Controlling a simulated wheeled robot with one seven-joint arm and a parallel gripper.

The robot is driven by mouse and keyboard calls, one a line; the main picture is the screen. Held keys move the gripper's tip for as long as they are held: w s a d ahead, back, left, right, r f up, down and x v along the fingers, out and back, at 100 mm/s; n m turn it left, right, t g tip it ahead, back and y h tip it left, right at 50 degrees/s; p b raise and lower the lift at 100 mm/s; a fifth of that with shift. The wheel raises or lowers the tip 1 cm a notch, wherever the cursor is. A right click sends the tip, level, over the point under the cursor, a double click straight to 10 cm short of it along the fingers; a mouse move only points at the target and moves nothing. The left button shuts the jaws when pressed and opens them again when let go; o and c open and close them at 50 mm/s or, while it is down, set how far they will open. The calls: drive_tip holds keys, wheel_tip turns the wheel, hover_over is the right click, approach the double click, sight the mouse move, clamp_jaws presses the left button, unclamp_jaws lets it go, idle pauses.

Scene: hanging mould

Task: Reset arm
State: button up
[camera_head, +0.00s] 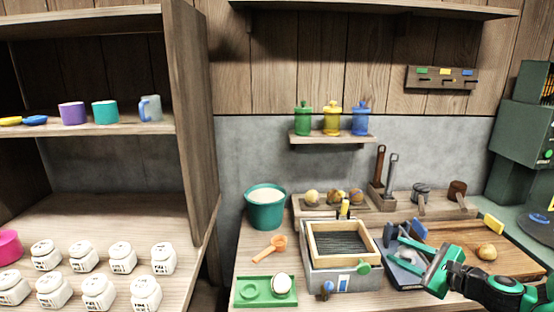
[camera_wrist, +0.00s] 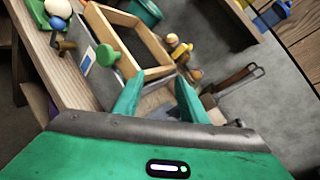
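My gripper (camera_head: 405,250) is at the right of the head view, above the blue-grey object on the worktop and to the right of the wooden-framed box. In the wrist view my gripper (camera_wrist: 160,98) shows two green fingers that stand apart with nothing between them. Part of my arm shows at the lower right of the head view.
The wooden-framed box (camera_head: 312,252) with a green knob stands left of my gripper; a teal bucket (camera_head: 265,212) is behind it. A cutting board (camera_head: 460,235) bears a round brown item (camera_head: 487,252). Air above the worktop is open.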

drive_tip(key=s+a+f+n+g+h, duration=0.1)
drive_tip(key=s+f+n+g, duration=0.1)
drive_tip(key=s+n+g, duration=0.3)
drive_tip(key=s+a+f+n+g+h, duration=0.15)
drive_tip(key=s+n+g, duration=0.25)
drive_tip(key=s+n, duration=0.4)
drive_tip(key=s+d+r+n+g+h, duration=0.2)
drive_tip(key=s+r, duration=0.4)
drive_tip(key=s, duration=0.4)
drive_tip(key=s+d+r+n+g+h, duration=0.1)
drive_tip(key=s+d+r, duration=0.4)
drive_tip(key=s, duration=0.6)
drive_tip(key=shift+r+n+g+h, duration=0.4)
drive_tip(key=shift+r+g+h, duration=0.25)
drive_tip(key=shift+h, duration=0.2)
drive_tip(key=shift+d, duration=0.1)
drive_tip(key=shift+w+f, duration=0.2)
drive_tip(key=shift+w, duration=0.45)
